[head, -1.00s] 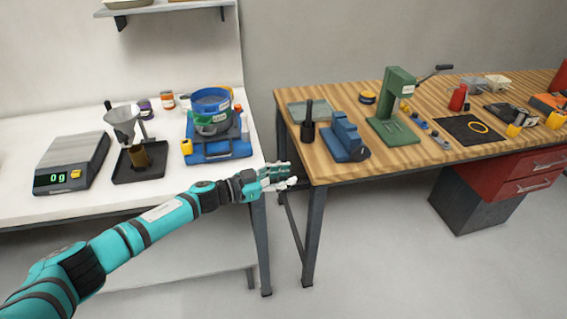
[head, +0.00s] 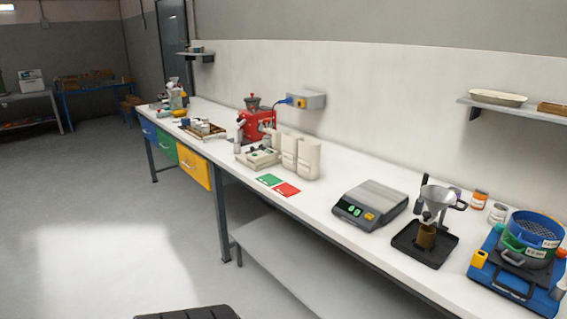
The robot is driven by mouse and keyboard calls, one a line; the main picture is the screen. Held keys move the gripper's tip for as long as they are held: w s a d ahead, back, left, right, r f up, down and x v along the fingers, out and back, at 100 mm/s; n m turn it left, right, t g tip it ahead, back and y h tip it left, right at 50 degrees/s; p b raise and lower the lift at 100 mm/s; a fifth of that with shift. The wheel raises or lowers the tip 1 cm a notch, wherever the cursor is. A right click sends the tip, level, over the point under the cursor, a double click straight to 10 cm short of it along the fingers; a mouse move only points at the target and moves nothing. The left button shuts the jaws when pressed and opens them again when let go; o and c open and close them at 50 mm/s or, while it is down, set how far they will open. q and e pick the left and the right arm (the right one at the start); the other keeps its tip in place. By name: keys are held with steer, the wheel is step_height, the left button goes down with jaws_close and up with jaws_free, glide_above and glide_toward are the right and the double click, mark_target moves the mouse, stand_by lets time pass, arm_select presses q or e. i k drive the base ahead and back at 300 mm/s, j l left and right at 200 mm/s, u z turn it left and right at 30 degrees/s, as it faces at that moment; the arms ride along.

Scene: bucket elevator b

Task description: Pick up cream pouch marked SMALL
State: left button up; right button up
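Several cream pouches (head: 308,160) stand upright side by side on the white bench in the head view, left of the scale. No marking can be read on them at this size, so I cannot tell which one is marked SMALL. Beside them lies a low pale tray or stack (head: 258,158). A green card (head: 269,180) and a red card (head: 287,190) lie flat in front of the pouches. Neither of my grippers shows in the head view now.
The scale (head: 370,206) stands right of the pouches, then a funnel stand on a black tray (head: 436,259) and a blue sieve unit (head: 527,245). A red grinder (head: 256,122) stands behind to the left.

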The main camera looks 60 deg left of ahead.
mark_target(289, 151)
steer(key=i+j+u, duration=0.1)
steer(key=u, duration=0.3)
steer(key=i+j+u, duration=0.1)
steer(key=j+u, duration=0.25)
steer(key=i+u, duration=0.1)
steer(key=u, duration=0.3)
steer(key=i+j+u, duration=0.1)
steer(key=u, duration=0.25)
steer(key=i+j+u, duration=0.25)
steer(key=i, duration=0.4)
steer(key=i+u, duration=0.25)
steer(key=i, duration=0.45)
steer(key=i+z, duration=0.1)
steer(key=i, duration=0.15)
steer(key=j+z, duration=0.15)
steer(key=z, duration=0.3)
steer(key=j+z, duration=0.2)
steer(key=z, duration=0.25)
steer(key=j+z, duration=0.15)
steer(key=z, duration=0.25)
steer(key=j+z, duration=0.15)
steer(key=z, duration=0.3)
steer(key=k, duration=0.05)
